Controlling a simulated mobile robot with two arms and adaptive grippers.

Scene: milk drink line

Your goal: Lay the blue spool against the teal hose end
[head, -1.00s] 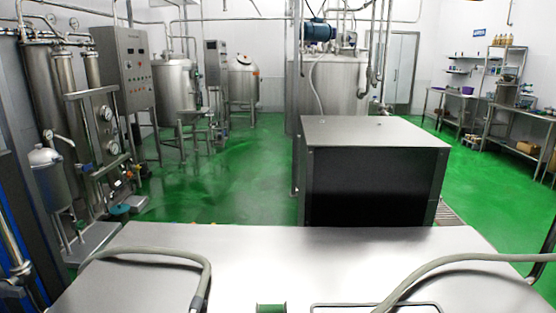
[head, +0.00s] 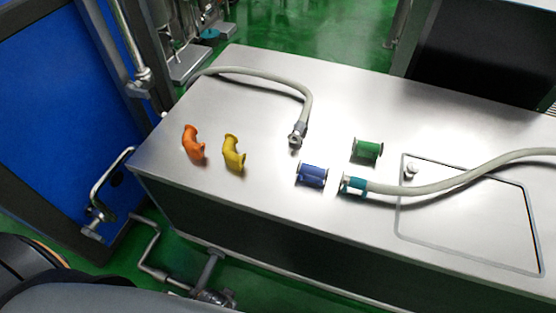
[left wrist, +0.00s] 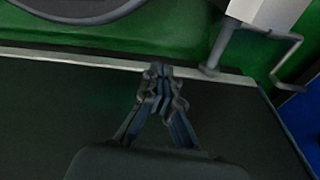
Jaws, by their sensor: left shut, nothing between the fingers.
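The blue spool (head: 312,175) lies on the steel table top (head: 250,100) near its front edge. The teal hose end (head: 353,185) lies just right of it, with a small gap between them. A grey hose (head: 440,185) runs from the teal end to the right. In the left wrist view my left gripper (left wrist: 158,78) is shut and empty, over a dark surface. It does not show in the head view, and my right gripper is not seen in either view.
A green spool (head: 367,150) lies behind the teal end. A yellow elbow (head: 234,153) and an orange elbow (head: 193,143) lie to the left. Another grey hose (head: 308,95) ends in a grey fitting (head: 297,135). A hatch outline with a white knob (head: 411,170) is at right.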

